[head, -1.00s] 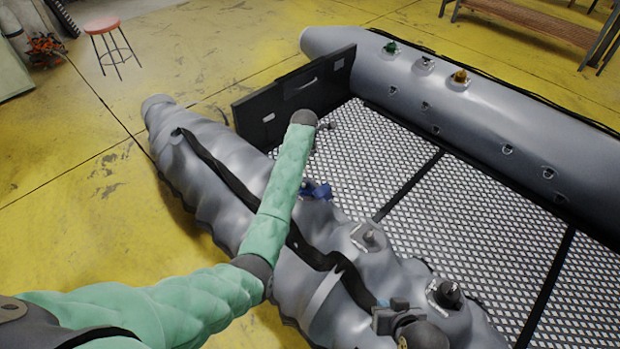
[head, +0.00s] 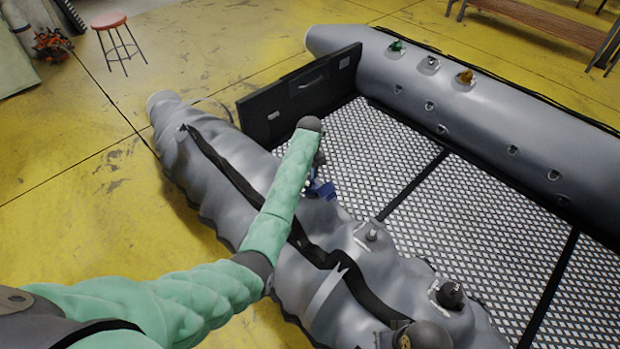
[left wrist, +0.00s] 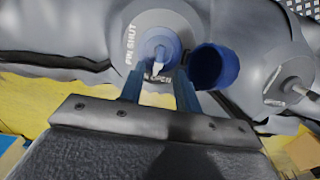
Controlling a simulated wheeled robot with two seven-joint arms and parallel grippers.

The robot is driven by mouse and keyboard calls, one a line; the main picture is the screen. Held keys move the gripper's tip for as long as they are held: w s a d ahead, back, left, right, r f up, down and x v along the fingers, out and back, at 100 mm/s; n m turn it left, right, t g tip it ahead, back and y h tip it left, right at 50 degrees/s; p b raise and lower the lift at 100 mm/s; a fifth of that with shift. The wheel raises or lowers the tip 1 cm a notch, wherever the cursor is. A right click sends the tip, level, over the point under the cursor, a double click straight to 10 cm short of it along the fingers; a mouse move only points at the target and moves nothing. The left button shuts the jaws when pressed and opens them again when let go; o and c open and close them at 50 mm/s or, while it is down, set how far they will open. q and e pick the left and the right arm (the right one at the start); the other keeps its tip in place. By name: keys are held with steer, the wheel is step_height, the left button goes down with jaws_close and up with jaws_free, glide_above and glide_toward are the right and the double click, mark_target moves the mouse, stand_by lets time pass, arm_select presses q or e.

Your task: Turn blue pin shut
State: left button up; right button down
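The blue pin (left wrist: 160,42) sits in the centre of a round grey valve in the left wrist view, with a white mark at its lower side. Lettering beside it reads "PIN SHUT" and, partly hidden, "OPEN". A blue cap (left wrist: 214,66) hangs open to its right. My left gripper (left wrist: 160,76) is open, its two blue fingers apart just below the pin, one to each side; contact cannot be told. In the head view the left gripper (head: 318,178) is partly hidden under my green arm, over the near tube, with blue parts showing. My right gripper does not show.
The near grey tube (head: 205,150) is wrinkled and has a black strap. More valves (head: 372,236) lie to the right along it; one (left wrist: 290,88) stands close right of the cap. The far tube (head: 490,110) carries green and orange valves. A black transom (head: 300,90) stands behind.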

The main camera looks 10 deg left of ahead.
mark_target(310, 181)
arm_select(q)
steer(key=shift+f, duration=2.55)
steer(key=shift+c, duration=0.4)
jaws_close()
